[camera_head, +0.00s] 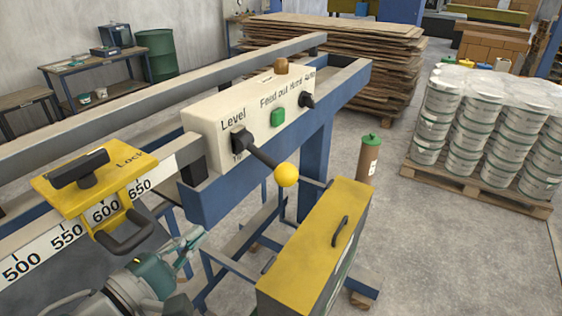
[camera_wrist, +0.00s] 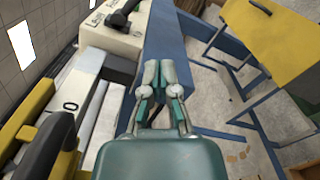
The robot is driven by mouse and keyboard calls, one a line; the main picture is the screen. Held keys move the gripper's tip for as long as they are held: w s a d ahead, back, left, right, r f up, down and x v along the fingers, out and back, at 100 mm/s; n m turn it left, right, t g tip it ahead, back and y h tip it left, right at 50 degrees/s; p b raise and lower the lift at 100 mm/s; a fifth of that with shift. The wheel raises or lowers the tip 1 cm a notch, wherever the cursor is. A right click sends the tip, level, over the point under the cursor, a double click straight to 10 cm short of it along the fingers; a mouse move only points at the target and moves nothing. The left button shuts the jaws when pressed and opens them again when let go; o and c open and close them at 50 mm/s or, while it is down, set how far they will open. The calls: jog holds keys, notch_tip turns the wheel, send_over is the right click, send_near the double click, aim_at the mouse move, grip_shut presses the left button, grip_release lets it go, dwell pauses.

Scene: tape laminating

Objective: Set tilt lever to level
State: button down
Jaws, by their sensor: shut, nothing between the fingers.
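The tilt lever (camera_head: 265,157) is a black rod with a yellow ball knob (camera_head: 287,175) on the cream control box (camera_head: 213,130). It slants down to the right from its black pivot, with the word "Level" above the pivot; a lower label is mostly hidden. My gripper (camera_head: 194,243) is shut and empty, below and left of the knob and apart from it. In the wrist view its fingertips (camera_wrist: 159,70) are together in front of the blue beam, and part of the control box (camera_wrist: 112,36) shows at the top. I cannot make out the knob there.
A yellow lock clamp (camera_head: 95,182) sits on the numbered scale rail, left of the lever. A yellow box (camera_head: 318,245) stands close on the right, below the knob. The blue frame (camera_head: 312,155) runs behind the lever. White buckets (camera_head: 455,125) stand farther right.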

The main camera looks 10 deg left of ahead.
jog(key=shift+w+d, duration=0.15)
jog(key=shift+d, duration=0.05)
send_near(270, 160)
jog(key=w+f, duration=0.4)
jog(key=d, duration=0.1)
jog(key=w+d, duration=0.1)
jog(key=d, duration=0.1)
jog(key=shift+w+d+r, duration=0.15)
jog(key=shift+w+r, duration=0.15)
jog(key=shift+r, duration=0.1)
